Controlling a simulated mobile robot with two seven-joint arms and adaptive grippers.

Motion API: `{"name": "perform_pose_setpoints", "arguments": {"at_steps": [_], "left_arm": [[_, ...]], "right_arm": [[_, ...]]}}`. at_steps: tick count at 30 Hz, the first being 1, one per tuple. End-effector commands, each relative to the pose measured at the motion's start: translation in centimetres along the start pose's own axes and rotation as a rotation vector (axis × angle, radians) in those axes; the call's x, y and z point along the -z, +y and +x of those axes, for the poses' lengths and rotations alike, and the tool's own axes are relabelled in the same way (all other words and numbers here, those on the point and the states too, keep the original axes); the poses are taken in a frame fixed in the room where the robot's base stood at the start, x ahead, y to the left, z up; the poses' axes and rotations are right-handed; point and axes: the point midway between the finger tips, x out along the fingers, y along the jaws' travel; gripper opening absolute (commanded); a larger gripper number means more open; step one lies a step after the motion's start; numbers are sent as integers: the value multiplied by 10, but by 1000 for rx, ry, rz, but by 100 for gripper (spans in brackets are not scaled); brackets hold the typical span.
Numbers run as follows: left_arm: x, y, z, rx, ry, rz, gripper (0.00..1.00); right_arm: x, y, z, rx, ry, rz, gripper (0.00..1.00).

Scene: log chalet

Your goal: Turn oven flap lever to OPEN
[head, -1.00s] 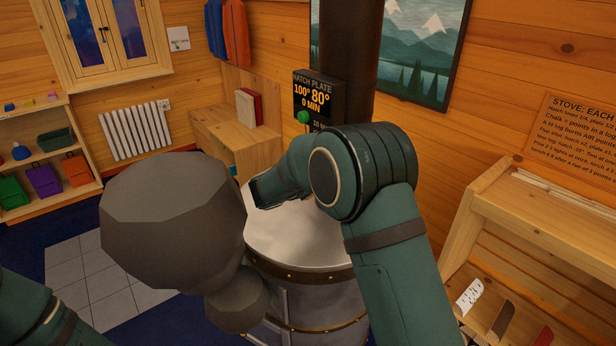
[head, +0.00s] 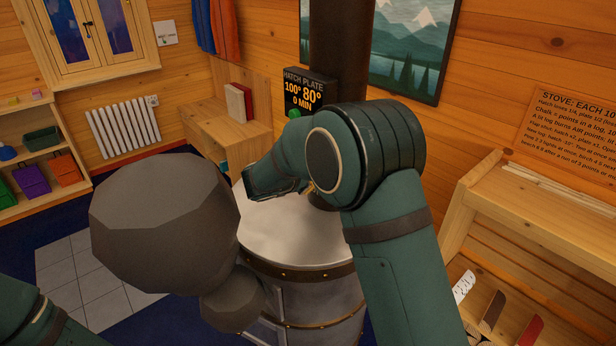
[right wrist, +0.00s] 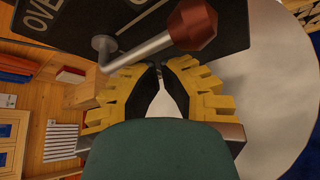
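In the right wrist view, a lever with a bare metal shaft (right wrist: 140,52) and a faceted red-brown knob (right wrist: 193,24) stands out from a black plate (right wrist: 225,22) with partly visible white lettering "OVE". My right gripper (right wrist: 159,67) has yellow-ribbed fingers with the tips drawn together just below the shaft. Nothing shows held between them; I cannot tell whether they touch the lever. In the head view my right forearm hides the lever and the fingers above the pale round stove top (head: 285,240). My left gripper is out of view; only part of its arm shows at bottom left.
Large grey faceted shapes (head: 165,222) block the view left of the stove. The dark flue pipe (head: 338,50) rises behind my right arm, beside a display reading "HATCH PLATE" (head: 310,90). A wooden rack (head: 545,200) with logs stands at the right.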

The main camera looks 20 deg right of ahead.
Motion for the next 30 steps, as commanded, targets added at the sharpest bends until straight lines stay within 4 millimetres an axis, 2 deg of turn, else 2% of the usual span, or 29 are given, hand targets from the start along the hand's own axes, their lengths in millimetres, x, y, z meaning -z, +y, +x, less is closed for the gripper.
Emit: {"name": "perform_pose_setpoints", "arguments": {"at_steps": [3,19,23,29,30], "left_arm": [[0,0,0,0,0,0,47],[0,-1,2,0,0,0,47],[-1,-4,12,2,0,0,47],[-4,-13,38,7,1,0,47],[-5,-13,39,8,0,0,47]], "right_arm": [[-6,2,0,0,-11,8,0],[-7,2,2,-1,-15,13,0],[4,-2,6,0,-14,10,0],[37,-14,16,3,-7,3,0],[39,-12,10,0,-4,4,0]]}}
